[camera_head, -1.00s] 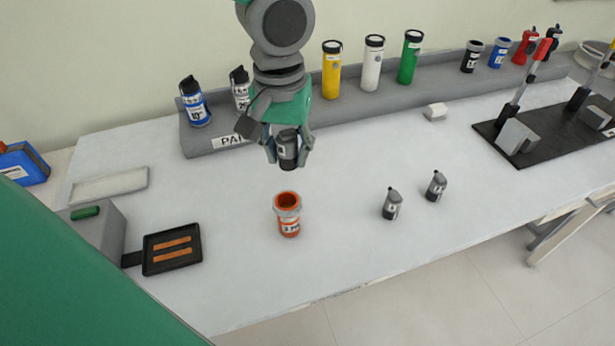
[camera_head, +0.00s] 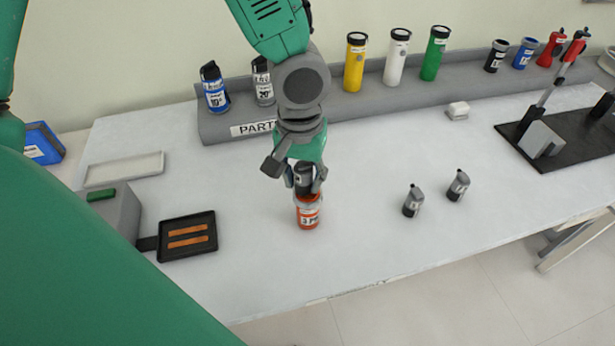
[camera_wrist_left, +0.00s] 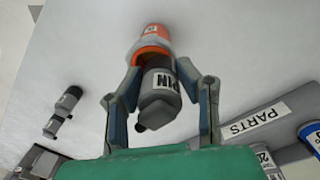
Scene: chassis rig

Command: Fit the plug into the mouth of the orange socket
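The orange socket (camera_head: 308,214) stands upright on the white table, with a grey band around its top. My left gripper (camera_head: 305,188) is directly above it, pointing down, with its fingers shut on the dark grey plug (camera_head: 306,177). In the left wrist view the plug (camera_wrist_left: 160,92), labelled "PIN", lies between the two fingertips (camera_wrist_left: 160,75). Its far end is at the mouth of the orange socket (camera_wrist_left: 152,38) and looks at least partly within the rim. How deep it sits is hidden. My right gripper is not in view.
Two small grey plugs (camera_head: 413,201) (camera_head: 458,186) stand to the right. A black tray (camera_head: 188,255) with orange strips lies to the left. A grey parts rack (camera_head: 345,115) with several bottles runs along the back. The table between is clear.

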